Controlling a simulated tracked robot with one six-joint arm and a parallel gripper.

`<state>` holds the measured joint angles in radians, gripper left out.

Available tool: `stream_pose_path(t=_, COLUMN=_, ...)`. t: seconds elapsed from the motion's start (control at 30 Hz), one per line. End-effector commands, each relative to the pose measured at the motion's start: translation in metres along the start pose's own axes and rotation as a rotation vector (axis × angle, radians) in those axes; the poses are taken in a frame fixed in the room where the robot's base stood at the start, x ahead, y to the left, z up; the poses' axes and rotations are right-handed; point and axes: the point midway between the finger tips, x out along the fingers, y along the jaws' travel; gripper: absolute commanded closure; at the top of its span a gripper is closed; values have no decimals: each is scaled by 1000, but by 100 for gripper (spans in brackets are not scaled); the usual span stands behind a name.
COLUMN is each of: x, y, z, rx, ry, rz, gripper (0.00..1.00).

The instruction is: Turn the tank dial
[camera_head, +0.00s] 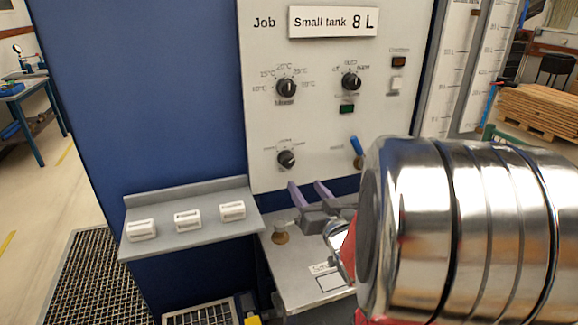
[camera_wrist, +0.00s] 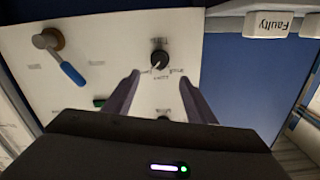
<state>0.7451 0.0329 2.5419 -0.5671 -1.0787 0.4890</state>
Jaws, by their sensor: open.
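The panel's lower black dial (camera_head: 287,158) has small labels around it that are too small to read surely. I take it for the tank dial. Its white mark points to the upper right in the head view. My gripper (camera_head: 306,186) is open and empty, just below and right of this dial. In the wrist view, which is upside down, the dial (camera_wrist: 159,58) lies beyond and roughly between the spread purple fingertips of my gripper (camera_wrist: 161,80). The fingers look apart from it. A sign (camera_head: 333,22) reads "Small tank 8 L".
A blue-handled lever (camera_head: 357,146) is right of the dial. Two more dials, the heater dial (camera_head: 286,88) and another (camera_head: 351,82), sit above. A grey shelf (camera_head: 190,212) with white blocks juts out at left. A metal ledge (camera_head: 290,262) lies below.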

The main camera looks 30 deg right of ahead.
Motion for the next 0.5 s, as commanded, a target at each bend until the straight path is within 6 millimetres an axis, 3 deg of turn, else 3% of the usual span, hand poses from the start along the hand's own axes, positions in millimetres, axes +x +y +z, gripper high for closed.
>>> stream_pose_path(t=0.5, x=66, y=0, z=0, rx=0, ry=-1, rz=0, gripper=49)
